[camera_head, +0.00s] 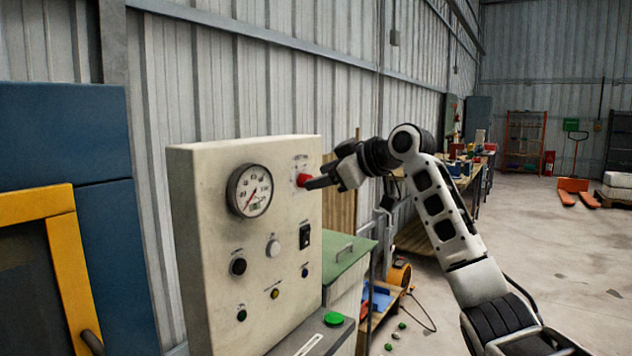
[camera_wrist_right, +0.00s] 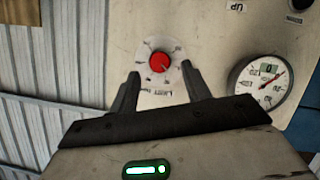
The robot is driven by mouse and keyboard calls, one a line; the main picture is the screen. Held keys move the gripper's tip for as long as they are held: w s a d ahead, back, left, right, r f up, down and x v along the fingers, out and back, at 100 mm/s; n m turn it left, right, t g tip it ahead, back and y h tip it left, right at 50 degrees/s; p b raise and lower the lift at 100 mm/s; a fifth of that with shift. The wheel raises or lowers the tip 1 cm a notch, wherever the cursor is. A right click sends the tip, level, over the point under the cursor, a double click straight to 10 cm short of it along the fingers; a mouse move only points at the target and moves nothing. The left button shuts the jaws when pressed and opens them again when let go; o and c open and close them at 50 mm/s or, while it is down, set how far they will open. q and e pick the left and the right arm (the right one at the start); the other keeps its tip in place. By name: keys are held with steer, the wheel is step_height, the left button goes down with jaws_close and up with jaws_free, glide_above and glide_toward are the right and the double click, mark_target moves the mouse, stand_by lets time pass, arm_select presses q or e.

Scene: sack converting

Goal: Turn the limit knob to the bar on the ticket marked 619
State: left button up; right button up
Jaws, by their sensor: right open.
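The red limit knob (camera_head: 302,180) sits at the upper right of the cream control panel (camera_head: 205,230). In the right wrist view the knob (camera_wrist_right: 159,62) is at the centre of a white dial plate with marks around it. My right gripper (camera_head: 316,182) is open in front of the knob. In the wrist view its fingertips (camera_wrist_right: 160,72) stand either side of the knob, with gaps; I cannot tell how near they are in depth. A ticket marked 619 cannot be made out in either view. My left gripper is not in view.
A round gauge (camera_head: 250,190) is left of the knob and also shows in the wrist view (camera_wrist_right: 262,82). A black switch (camera_head: 305,236) and several buttons are below. A green button (camera_head: 334,319) is on the ledge. A green-topped cabinet (camera_head: 345,258) stands right of the panel.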

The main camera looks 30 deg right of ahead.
steer(key=b+v, duration=0.2)
steer(key=v, duration=1.1)
